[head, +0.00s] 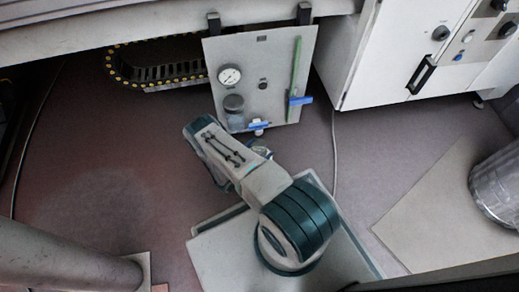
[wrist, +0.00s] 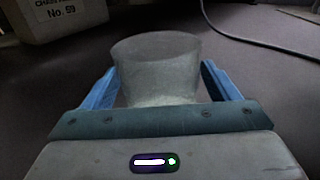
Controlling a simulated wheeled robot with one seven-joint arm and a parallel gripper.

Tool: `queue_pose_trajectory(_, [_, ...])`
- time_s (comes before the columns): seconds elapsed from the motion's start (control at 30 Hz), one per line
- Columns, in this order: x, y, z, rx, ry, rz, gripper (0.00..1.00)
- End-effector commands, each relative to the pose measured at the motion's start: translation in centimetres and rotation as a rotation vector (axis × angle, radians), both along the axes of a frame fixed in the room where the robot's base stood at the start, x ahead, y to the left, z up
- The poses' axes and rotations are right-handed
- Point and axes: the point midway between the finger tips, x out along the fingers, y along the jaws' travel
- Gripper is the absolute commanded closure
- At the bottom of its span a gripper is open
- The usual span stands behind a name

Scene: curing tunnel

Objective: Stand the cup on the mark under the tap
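The cup (wrist: 158,75) is grey and translucent, wider at its rim. In the wrist view it is between the two blue fingers of my gripper (wrist: 160,80), which touch its sides; it looks upright. In the head view my own arm hides most of the gripper and cup. A small white tap with a blue handle (head: 258,126) is at the lower edge of the grey panel (head: 275,75), just beyond my wrist. I cannot make out the mark under it.
The panel carries a round gauge (head: 230,75), a dark knob over a clear bowl (head: 236,119) and a green pipe with a blue lever (head: 300,100). A white cabinet (head: 390,60) stands right, a metal bin (head: 497,185) far right. A numbered box (wrist: 60,15) shows upper left.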

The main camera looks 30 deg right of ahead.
Motion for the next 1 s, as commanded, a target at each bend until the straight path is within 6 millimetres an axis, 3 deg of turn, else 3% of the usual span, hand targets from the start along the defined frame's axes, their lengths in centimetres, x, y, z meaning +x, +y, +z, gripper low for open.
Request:
queue_pose_trajectory(0.3, [0.0,0.1,0.4,0.000,-0.001,0.000,0.19])
queue_pose_trajectory(0.8, [-3.2,9.0,0.5,0.001,-0.001,0.004,0.19])
queue_pose_trajectory(1.0, [-3.9,10.9,0.4,0.000,-0.001,0.002,0.19])
